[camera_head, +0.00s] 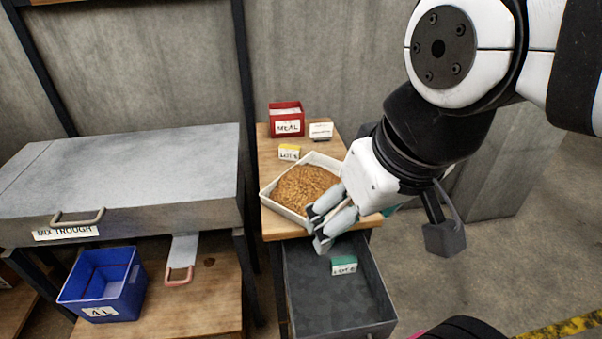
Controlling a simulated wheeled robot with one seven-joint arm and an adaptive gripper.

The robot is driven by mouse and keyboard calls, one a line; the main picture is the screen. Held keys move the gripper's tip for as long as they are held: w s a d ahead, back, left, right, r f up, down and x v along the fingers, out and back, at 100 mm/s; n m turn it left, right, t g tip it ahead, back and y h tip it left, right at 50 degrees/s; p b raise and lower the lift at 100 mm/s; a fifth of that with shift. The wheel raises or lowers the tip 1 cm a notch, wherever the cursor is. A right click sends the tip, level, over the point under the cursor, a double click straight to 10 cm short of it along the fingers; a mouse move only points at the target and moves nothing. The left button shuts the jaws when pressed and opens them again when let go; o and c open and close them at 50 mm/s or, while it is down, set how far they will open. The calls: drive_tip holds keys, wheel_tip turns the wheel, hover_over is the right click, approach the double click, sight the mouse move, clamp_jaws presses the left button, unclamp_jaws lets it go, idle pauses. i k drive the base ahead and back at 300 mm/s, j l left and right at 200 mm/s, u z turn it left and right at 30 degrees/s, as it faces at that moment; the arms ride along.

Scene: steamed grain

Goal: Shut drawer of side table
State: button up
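The side table (270,151) has a light wooden top and stands in the middle of the view. Its grey drawer (333,318) is pulled out toward me and holds a small green-topped block labelled LOT (344,265). My gripper (318,232) is above the drawer's back part, close to the table's front edge. Its pale fingers point down and left, and they partly cover the tray and drawer. I cannot tell whether the fingers are apart or touching the drawer. The drawer's front face is mostly out of view below.
A white tray of brown grain (304,187) sits on the table top. The MIX TROUGH (130,180) and a blue bin (105,285) stand left. Floor shows at right.

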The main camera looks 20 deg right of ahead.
sight(359, 304)
drive_tip(key=k+l, duration=0.15)
drive_tip(key=k+j, duration=0.1)
drive_tip(key=j, duration=0.25)
drive_tip(key=k+j, duration=0.1)
drive_tip(key=j, duration=0.25)
drive_tip(key=k+j, duration=0.15)
drive_tip(key=j, duration=0.25)
drive_tip(key=k+j, duration=0.1)
drive_tip(key=j, duration=0.25)
drive_tip(key=k+j, duration=0.1)
drive_tip(key=j, duration=0.25)
drive_tip(key=z, duration=0.05)
